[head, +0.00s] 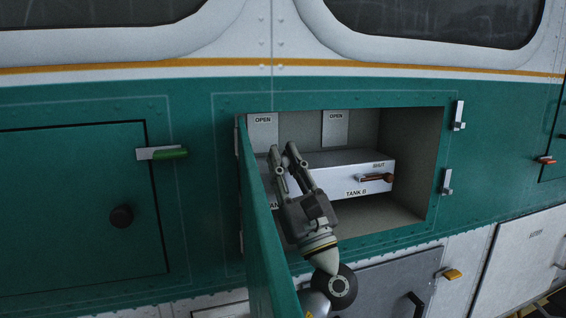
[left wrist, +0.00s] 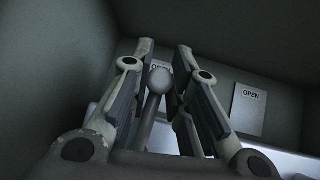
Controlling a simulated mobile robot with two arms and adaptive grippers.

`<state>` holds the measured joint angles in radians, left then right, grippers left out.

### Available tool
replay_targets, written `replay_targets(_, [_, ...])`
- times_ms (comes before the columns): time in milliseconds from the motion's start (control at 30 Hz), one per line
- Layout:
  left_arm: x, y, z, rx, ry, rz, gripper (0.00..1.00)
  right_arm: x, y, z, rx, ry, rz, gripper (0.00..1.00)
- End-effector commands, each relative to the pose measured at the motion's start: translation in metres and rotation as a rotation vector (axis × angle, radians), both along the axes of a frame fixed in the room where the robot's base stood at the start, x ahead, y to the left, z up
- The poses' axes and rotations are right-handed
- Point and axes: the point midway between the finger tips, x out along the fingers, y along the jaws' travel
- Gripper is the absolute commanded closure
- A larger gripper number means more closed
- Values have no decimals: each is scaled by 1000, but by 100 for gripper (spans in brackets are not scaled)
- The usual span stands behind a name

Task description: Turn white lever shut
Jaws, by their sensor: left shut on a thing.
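My left gripper (head: 278,155) reaches into the open compartment (head: 405,205) in front of the left part of the white valve box (head: 335,162). In the left wrist view, its fingers (left wrist: 160,75) stand on both sides of a pale lever with a round knob (left wrist: 159,78), and the gripper is shut on it. The lever looks grey-white in the dim light and points up towards an OPEN plate (left wrist: 160,68). In the head view the gripper hides this lever and most of its tank label. My right gripper is not in view.
A second OPEN plate (head: 335,128) stands above the box. The open green door (head: 262,240) is close left of my arm. Compartment walls enclose the gripper.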

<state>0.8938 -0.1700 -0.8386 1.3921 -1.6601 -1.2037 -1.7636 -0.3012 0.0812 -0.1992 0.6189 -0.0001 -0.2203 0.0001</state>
Motion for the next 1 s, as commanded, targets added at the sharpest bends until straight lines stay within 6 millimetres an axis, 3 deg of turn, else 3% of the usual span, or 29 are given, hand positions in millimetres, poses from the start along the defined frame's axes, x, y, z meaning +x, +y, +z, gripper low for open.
replay_targets(400, [8,-22,-3,381,126,-2,100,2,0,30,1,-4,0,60])
replay_targets(867, [8,-25,-8,430,139,-2,100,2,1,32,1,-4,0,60])
replay_targets(900, [8,-25,-7,430,139,-2,78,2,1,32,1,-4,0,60])
replay_targets(1000, [8,-25,-7,430,139,-2,65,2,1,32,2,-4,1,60])
